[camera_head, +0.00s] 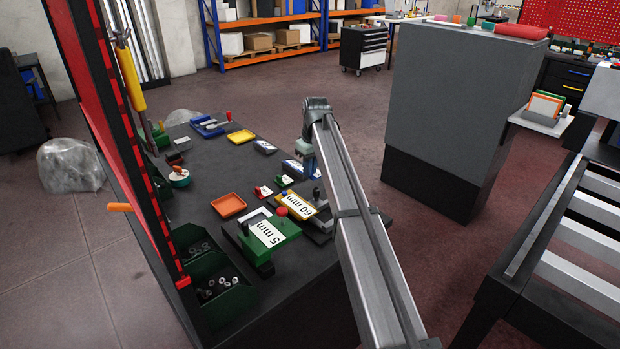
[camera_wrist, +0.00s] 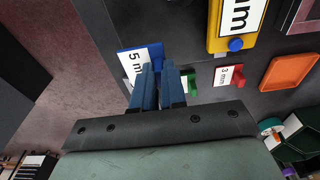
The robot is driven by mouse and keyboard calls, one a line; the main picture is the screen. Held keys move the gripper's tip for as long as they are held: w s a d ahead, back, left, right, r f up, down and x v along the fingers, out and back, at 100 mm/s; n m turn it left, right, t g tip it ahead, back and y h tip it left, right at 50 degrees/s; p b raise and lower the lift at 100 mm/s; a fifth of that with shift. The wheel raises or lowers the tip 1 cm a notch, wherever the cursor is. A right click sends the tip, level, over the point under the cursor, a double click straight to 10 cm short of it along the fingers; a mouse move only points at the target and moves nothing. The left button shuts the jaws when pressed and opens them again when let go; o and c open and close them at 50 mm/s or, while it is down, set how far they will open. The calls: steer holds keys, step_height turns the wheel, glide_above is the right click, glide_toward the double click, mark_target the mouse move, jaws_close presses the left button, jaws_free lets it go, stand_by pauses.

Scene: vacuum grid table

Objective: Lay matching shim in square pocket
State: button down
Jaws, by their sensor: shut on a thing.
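My gripper (camera_wrist: 158,72) is shut, its two fingers close together at a blue plate (camera_wrist: 155,50) with a white label reading "5 m", partly hidden by the fingers. The grip point itself is hidden. In the head view this blue plate (camera_head: 291,168) lies beneath my gripper (camera_head: 303,168) near the table's right edge. A small red shim labelled 3 mm (camera_wrist: 228,76) and a small green one (camera_wrist: 190,84) lie nearby.
An orange tray (camera_head: 228,204) lies left of the blocks, and a yellow tray (camera_head: 240,136) stands farther back. Green bins of small parts (camera_head: 222,296) line the left edge near a red panel (camera_head: 95,110). Some dark table top is bare between the trays.

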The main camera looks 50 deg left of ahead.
step_height(320, 180, up, 4)
steer(key=shift+s+a+r, duration=0.15)
steer(key=shift+s+r, duration=0.1)
steer(key=shift+r, duration=0.05)
steer(key=s+r+n, duration=0.2)
steer(key=s+r, duration=0.1)
steer(key=s, duration=1.9)
steer(key=shift+s+d+f+m, duration=0.3)
steer(key=shift+d+f, duration=0.35)
steer(key=shift+f, duration=1.15)
steer(key=shift+s+d+f+m, duration=0.3)
steer(key=shift+d+f, duration=0.4)
steer(key=shift+f, duration=1.1)
steer(key=shift+s+d+f+m, duration=0.15)
steer(key=shift+d+f+m, duration=0.4)
steer(key=shift+f, duration=1.25)
steer(key=shift+d, duration=0.1)
